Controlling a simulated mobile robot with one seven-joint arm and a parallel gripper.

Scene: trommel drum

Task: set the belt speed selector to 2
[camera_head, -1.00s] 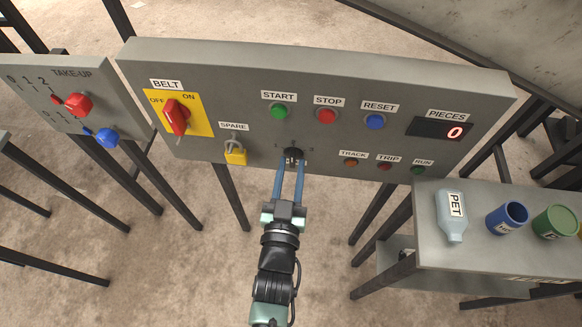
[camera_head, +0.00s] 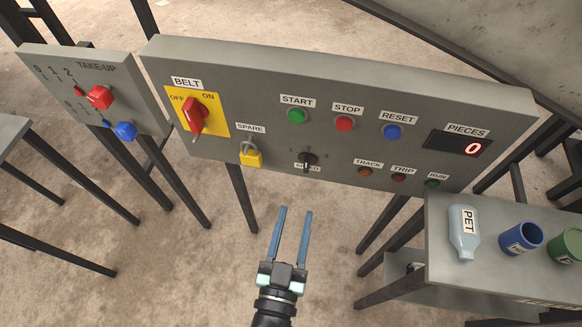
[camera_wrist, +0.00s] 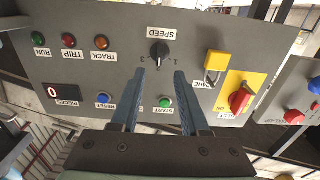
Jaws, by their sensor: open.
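The speed selector is a small black knob (camera_head: 308,160) low in the middle of the grey panel (camera_head: 250,70). In the wrist view, where the panel appears upside down, the knob (camera_wrist: 159,50) sits beside its SPEED label (camera_wrist: 164,31). Small position marks surround its other side. A pale line on the knob seems to point towards the middle mark, but it is too small to read surely. My gripper (camera_head: 295,209) is open and empty, below and clear of the knob in the head view. Its fingers (camera_wrist: 158,72) also show in the wrist view, apart from the knob.
A yellow padlock (camera_head: 251,158) hangs left of the knob, below the red BELT switch (camera_head: 195,115). START (camera_head: 297,116), STOP and RESET buttons are above; TRACK, TRIP and RUN lamps are right. A side table (camera_head: 440,260) holds a bottle (camera_head: 464,232) and cups. Space around my gripper is clear.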

